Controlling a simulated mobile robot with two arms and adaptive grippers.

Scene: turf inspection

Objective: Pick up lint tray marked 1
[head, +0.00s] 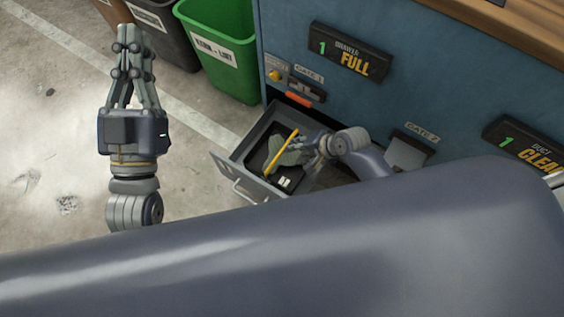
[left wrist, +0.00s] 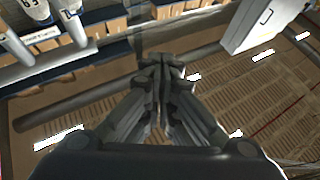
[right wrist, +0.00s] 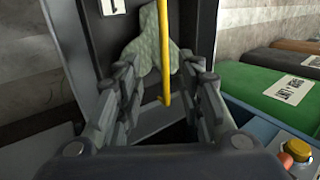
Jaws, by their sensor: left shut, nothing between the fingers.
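The lint tray marked 1 (head: 257,160) is a dark tray with a yellow handle and grey-green lint, lying in an open grey drawer (head: 222,163). In the right wrist view the tray (right wrist: 106,40) shows a white label reading 1, with the lint (right wrist: 148,45) at the middle. My right gripper (head: 298,150) is over the drawer with its fingers apart. In the right wrist view the yellow handle (right wrist: 164,60) runs between the open fingers (right wrist: 160,90), apparently untouched. My left gripper (head: 132,40) is shut and empty, raised over the floor at left.
The blue machine (head: 290,45) with FULL (head: 350,52) and CLEAR (head: 525,145) signs stands behind the drawer. A green bin (head: 225,55) and a dark bin (head: 165,35) stand left of it. My arm covers the lower head view.

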